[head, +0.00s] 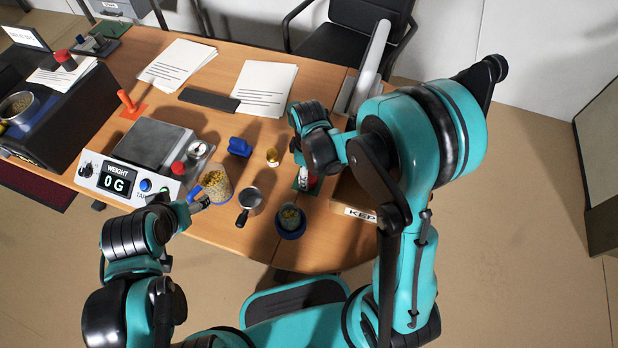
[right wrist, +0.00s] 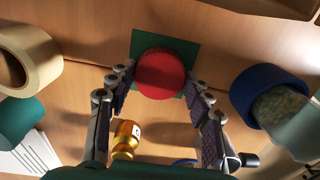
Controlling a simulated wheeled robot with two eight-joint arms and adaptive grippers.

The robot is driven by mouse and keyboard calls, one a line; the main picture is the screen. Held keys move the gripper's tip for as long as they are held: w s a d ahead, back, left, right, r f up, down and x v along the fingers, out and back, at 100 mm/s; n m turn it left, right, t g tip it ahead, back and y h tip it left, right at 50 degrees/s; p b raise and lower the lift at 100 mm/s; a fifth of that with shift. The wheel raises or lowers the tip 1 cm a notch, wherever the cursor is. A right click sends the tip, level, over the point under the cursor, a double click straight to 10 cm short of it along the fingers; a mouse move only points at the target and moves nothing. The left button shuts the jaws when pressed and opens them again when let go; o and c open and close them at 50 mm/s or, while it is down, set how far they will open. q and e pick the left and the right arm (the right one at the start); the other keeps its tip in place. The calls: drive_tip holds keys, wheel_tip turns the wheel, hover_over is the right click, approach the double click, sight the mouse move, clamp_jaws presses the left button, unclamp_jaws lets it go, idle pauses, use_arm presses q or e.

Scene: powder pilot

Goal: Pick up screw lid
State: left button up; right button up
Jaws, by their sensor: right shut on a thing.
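The red round screw lid (right wrist: 160,73) is between the fingertips of my right gripper (right wrist: 161,82), above a green square (right wrist: 182,47) on the table. My right gripper is shut on it. In the head view the right gripper (head: 307,172) is over the green square, and only a bit of red shows there. My left gripper (head: 196,203) is beside a clear container of yellowish granules (head: 216,183) at the scale's right. I cannot tell whether its fingers are open or shut, or touch the container.
A scale (head: 149,144) reads 0 G. A small pan (head: 251,199), a blue-based cup (head: 290,221), a blue object (head: 240,147) and a small golden item (head: 272,157) stand close by. A box marked KEP (head: 360,213) is right of the green square. Papers (head: 264,88) lie behind.

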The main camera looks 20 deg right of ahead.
drive_tip(key=shift+r+p, duration=2.35)
drive_tip(key=shift+r, duration=0.95)
